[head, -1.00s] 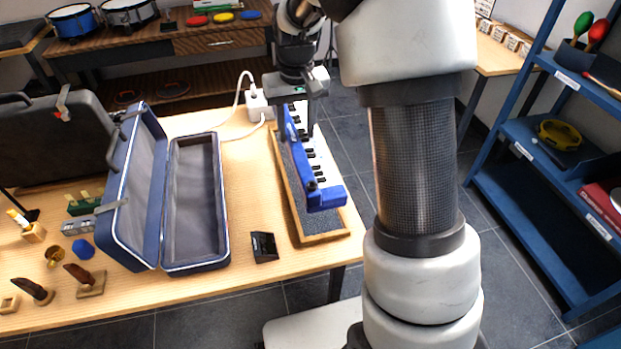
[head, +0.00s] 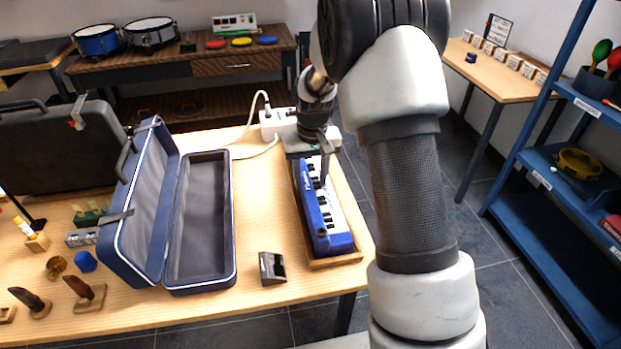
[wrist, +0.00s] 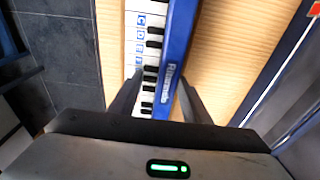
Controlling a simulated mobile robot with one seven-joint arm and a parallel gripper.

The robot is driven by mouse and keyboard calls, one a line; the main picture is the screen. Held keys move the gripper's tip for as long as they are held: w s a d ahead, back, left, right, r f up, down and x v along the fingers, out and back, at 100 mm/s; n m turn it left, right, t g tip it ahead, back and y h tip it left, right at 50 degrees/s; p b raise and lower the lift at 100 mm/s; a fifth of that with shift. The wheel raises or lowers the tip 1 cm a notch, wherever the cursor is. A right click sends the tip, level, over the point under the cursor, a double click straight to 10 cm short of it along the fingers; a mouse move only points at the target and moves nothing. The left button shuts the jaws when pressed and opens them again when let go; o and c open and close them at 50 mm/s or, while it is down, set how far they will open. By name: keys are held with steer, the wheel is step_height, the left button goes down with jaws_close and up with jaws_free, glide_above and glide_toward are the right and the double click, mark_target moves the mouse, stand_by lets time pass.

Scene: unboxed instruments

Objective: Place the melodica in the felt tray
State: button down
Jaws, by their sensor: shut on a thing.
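The blue melodica (head: 331,221) with white and black keys is in or just over the felt tray (head: 337,262), a wooden-rimmed tray at the right edge of the table, lined up with its long side. I cannot tell whether it touches the felt, which it mostly hides. My gripper (head: 308,165) is over the far end of the melodica. In the wrist view my gripper (wrist: 156,100) has its fingers on both sides of the melodica (wrist: 177,55), shut on it.
An open blue case (head: 203,225) lies left of the tray. A small black block (head: 271,267) stands between them. A white power strip (head: 279,124) with a cable is behind the tray. Blue shelves (head: 545,200) stand to the right.

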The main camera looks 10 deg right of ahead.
steer(key=c, duration=1.4)
jaws_free()
steer(key=shift+f, duration=0.1)
steer(key=o, duration=0.4)
